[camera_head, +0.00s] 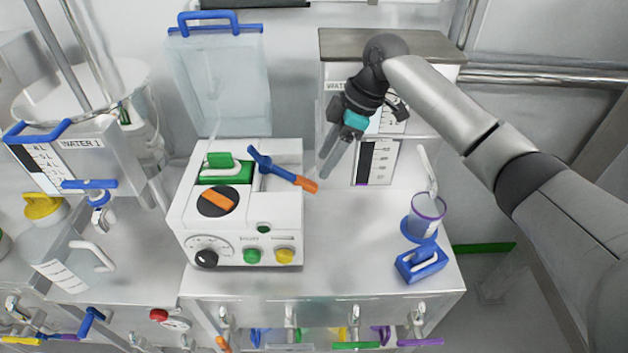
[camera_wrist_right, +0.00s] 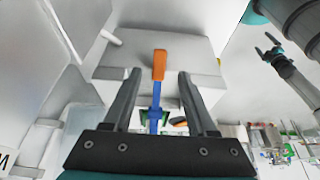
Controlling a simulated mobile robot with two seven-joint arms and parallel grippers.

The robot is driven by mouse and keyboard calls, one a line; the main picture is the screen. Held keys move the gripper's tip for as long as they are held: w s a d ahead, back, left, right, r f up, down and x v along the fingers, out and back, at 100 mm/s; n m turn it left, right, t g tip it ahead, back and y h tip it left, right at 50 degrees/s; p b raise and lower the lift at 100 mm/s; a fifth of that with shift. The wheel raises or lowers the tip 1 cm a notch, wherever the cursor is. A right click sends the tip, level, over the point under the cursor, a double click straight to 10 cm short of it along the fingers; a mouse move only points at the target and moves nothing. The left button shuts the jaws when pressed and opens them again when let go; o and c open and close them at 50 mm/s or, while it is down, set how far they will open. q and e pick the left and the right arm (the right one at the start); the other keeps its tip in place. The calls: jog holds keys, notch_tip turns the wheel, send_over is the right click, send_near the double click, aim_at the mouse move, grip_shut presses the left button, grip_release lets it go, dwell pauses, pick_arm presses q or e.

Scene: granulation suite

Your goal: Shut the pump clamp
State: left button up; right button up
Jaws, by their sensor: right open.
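The pump (camera_head: 240,215) is a white box on the bench in the head view, with a green block (camera_head: 225,172) on top. Its clamp lever (camera_head: 275,170) is blue with an orange end and juts out past the pump's right edge. In the right wrist view the orange end (camera_wrist_right: 159,65) appears between my right gripper's fingers, apart from both. My right gripper (camera_head: 325,172) is open and empty, above and to the right of the lever. My left gripper (camera_wrist_right: 268,52) seems to show small at the upper right of the wrist view; its jaws are unclear.
A clear panel (camera_head: 220,80) rises behind the pump. A white cabinet (camera_head: 440,115) stands behind my right gripper.

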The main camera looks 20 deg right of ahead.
aim_at(312, 184)
jog(key=b+x, duration=0.1)
jog(key=x, duration=0.4)
jog(key=shift+a+f, duration=0.15)
jog(key=shift+f, duration=0.25)
jog(key=shift+w+a+f, duration=0.1)
jog(key=shift+a+f, duration=0.05)
jog(key=shift+f, duration=0.25)
pick_arm(q)
jog(key=shift+w+d+f, duration=0.1)
jog(key=shift+w+f, duration=0.2)
jog(key=shift+w, duration=0.2)
jog(key=shift+w+f, duration=0.25)
jog(key=shift+w, duration=0.2)
jog(key=shift+s, duration=0.1)
pick_arm(e)
jog(key=c, duration=0.5)
pick_arm(q)
jog(key=shift+s, duration=0.2)
pick_arm(e)
grip_shut()
